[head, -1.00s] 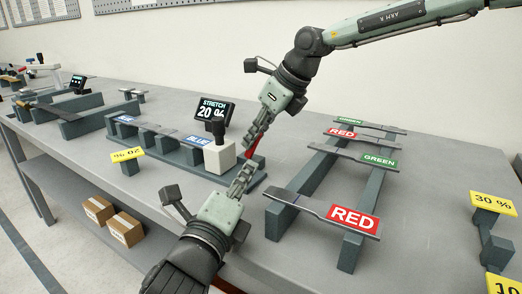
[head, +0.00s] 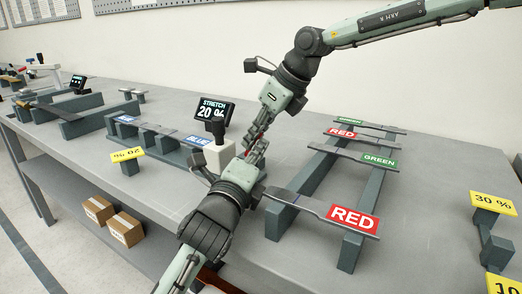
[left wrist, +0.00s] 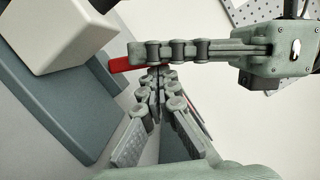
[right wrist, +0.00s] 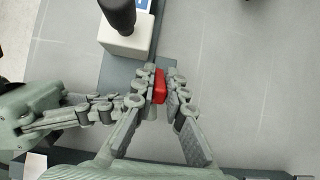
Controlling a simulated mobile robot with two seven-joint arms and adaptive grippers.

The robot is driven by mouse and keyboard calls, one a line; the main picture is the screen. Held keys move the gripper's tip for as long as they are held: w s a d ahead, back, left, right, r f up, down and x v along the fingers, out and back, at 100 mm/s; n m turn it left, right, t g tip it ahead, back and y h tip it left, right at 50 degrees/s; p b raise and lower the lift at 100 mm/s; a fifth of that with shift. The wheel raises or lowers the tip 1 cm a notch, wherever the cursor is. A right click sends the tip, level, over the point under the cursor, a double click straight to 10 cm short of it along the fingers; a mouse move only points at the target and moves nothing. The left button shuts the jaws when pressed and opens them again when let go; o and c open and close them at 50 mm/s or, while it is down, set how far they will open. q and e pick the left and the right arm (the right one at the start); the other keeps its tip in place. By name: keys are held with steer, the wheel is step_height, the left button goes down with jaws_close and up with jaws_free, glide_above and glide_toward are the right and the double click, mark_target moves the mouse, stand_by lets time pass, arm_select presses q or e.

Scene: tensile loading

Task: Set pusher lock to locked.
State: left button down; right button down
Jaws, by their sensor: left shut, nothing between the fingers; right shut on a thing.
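A red piece (right wrist: 159,87), which looks like the pusher lock, is between the fingertips of my right gripper (head: 256,138), beside the white pusher block (head: 219,155). One end of the red piece (left wrist: 121,65) sticks out past those fingers in the left wrist view. The block (right wrist: 127,42) carries a black knob (right wrist: 119,14). My right gripper is shut on the red piece. My left gripper (left wrist: 155,80) is shut and empty, its fingertips close to the right fingers. I cannot tell whether they touch, or which position the lock is in.
A blue-labelled specimen (head: 198,141) lies on the rig. A rack of red- and green-labelled specimens (head: 353,217) stands to the right. Yellow signs (head: 494,203) stand at far right. The tabletop behind the rack is clear.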

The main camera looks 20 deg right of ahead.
steer(key=c, duration=1.6)
jaws_free()
steer(key=shift+s+f, duration=0.1)
steer(key=shift+f, duration=0.05)
steer(key=shift+o, duration=0.2)
